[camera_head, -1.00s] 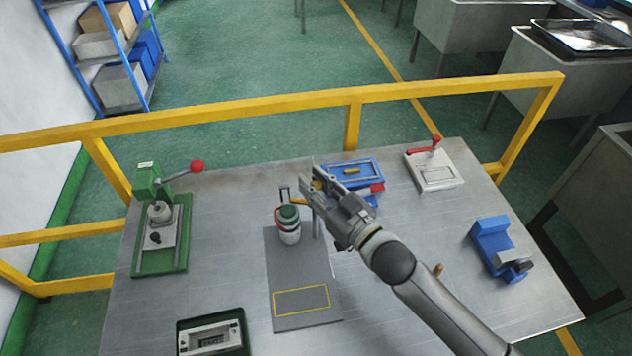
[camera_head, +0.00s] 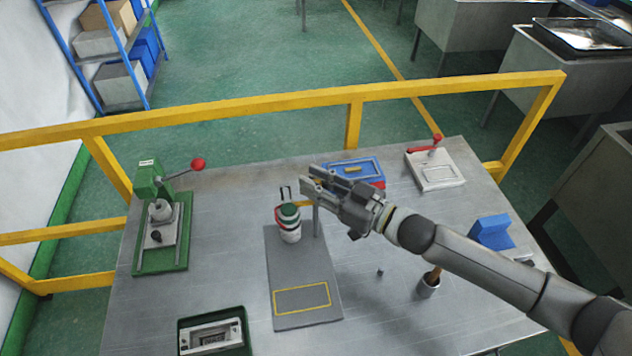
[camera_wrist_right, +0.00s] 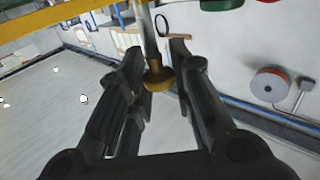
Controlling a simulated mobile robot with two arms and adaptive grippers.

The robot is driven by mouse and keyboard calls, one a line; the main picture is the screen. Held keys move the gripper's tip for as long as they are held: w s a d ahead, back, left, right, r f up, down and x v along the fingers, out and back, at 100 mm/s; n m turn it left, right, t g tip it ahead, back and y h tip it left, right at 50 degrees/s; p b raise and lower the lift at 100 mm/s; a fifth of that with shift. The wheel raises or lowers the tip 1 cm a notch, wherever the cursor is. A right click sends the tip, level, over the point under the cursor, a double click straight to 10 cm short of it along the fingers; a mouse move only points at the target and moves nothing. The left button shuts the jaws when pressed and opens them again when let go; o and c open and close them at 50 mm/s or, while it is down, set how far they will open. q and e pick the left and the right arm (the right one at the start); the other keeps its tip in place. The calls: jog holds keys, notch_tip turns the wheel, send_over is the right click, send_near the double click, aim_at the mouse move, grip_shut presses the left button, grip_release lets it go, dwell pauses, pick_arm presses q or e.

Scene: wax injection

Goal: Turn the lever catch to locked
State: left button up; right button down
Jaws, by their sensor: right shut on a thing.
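The lever catch shows as a brass-yellow piece (camera_head: 304,204) on a thin grey post (camera_head: 317,222) at the back of the grey base plate (camera_head: 302,262). In the right wrist view, its brass part (camera_wrist_right: 158,76) lies between the fingers, at a pale upright rod. My right gripper (camera_head: 308,179) reaches in from the right over the post, and its jaws (camera_wrist_right: 156,58) are shut on the catch. The exact contact is partly hidden by the fingers. A white bottle with a green top and red handle (camera_head: 289,224) stands just left of the post. My left gripper is not in view.
A green press (camera_head: 170,254) stands at the left. A blue tray (camera_head: 362,168) lies behind my wrist, and a white fixture with a red lever (camera_head: 437,177) is at the back right.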

jog(key=c, duration=1.3)
grip_release()
jog(key=shift+s+d, duration=0.1)
jog(key=shift+d, duration=0.05)
jog(key=v, duration=1.1)
jog(key=shift+s+d, duration=0.2)
jog(key=shift+d, duration=0.1)
